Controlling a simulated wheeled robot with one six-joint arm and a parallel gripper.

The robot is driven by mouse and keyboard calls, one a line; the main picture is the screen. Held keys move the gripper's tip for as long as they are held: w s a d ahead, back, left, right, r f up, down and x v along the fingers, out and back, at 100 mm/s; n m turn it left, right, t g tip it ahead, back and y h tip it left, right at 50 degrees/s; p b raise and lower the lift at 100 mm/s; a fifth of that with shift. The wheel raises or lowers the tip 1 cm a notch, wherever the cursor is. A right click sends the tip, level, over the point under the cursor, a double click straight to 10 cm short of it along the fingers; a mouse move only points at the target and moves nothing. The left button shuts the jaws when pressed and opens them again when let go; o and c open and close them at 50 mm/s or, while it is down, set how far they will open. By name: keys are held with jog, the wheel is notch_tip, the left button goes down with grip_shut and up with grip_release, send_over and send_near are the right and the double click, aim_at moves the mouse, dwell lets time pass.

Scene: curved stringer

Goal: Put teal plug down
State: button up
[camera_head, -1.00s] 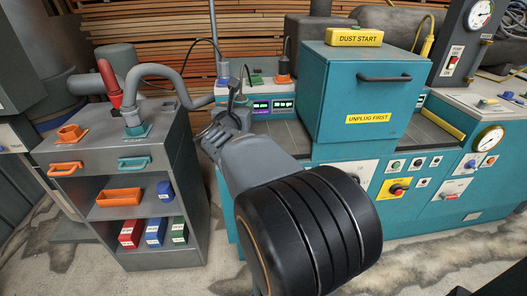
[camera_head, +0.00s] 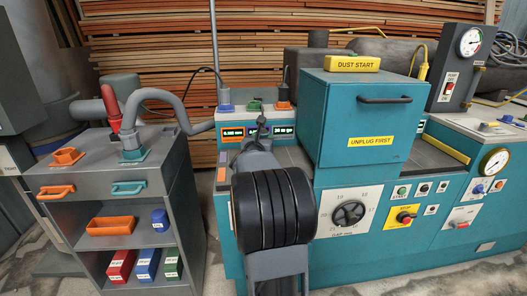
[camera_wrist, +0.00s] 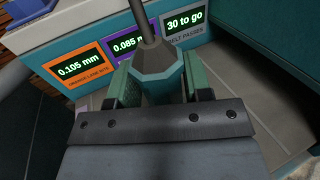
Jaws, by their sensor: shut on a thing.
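The teal plug (camera_wrist: 155,65) is a faceted teal body with a thin grey stem rising from its top. It sits between the two jaws of my gripper (camera_wrist: 160,84), which is shut on it. In the head view my gripper (camera_head: 262,124) is in front of the machine's display panel; the plug cannot be made out there. The wrist view looks at the displays, including the 0.105 mm display (camera_wrist: 83,68) and the "30 to go" display (camera_wrist: 187,23). The plug's lower end is hidden by my gripper, so I cannot tell whether it touches anything.
A teal hood (camera_head: 365,120) stands close on the right. A grey cabinet (camera_head: 90,172) with a hose (camera_head: 160,95) stands left. Grey bed surface shows beside my gripper.

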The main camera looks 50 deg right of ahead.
jog(key=shift+w+d+f, duration=0.1)
jog(key=shift+d+f, duration=0.1)
jog(key=shift+f, duration=0.05)
jog(key=shift+w+d+f+b, duration=0.15)
jog(key=shift+f+b, duration=0.35)
jog(key=shift+f, duration=1.25)
jog(key=shift+f+b, duration=0.2)
jog(key=shift+b, duration=0.1)
jog(key=o, duration=1)
jog(key=shift+r, duration=0.15)
